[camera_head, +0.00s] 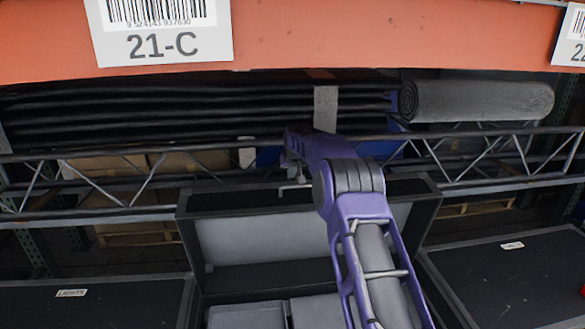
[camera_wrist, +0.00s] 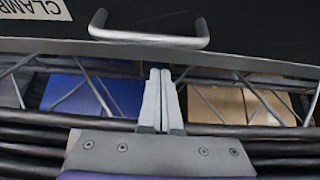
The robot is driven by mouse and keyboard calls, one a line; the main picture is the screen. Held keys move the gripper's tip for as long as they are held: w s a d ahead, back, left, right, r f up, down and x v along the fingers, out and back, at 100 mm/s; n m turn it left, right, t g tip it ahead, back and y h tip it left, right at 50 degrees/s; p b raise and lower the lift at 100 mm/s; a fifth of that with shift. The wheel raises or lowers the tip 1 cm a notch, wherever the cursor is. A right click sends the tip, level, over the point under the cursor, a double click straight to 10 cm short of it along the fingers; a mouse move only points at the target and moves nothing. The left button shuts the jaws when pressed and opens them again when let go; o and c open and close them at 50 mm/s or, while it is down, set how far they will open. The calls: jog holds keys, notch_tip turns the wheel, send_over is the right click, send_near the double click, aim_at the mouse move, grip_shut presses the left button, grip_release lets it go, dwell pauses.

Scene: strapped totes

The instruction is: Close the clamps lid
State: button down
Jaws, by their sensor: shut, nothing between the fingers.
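The clamps lid (camera_head: 265,240) stands raised in the middle of the head view, its light grey inner face towards me. Below it, the open case (camera_head: 248,317) shows grey compartments. The wrist view shows the lid's black outer face (camera_wrist: 250,25) with a partly cut-off label (camera_wrist: 35,8), upside down, and a silver bar handle (camera_wrist: 150,39) near the lid's grey edge. My gripper (camera_wrist: 160,72) is shut and empty, its fingertips just below that edge in the picture and apart from the handle. In the head view my arm reaches over the lid; the fingers are mostly hidden there.
A closed black case labelled LIGHTS (camera_head: 71,293) lies at left, another closed case (camera_head: 510,272) at right. Behind the lid run metal trusses (camera_head: 90,212), black rolls (camera_head: 200,110) and a grey roll (camera_head: 480,101). An orange shelf beam (camera_head: 380,40) crosses above.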

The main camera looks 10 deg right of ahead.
jog(key=shift+x, duration=0.9)
jog(key=shift+s+r, duration=0.1)
jog(key=shift+s, duration=1.95)
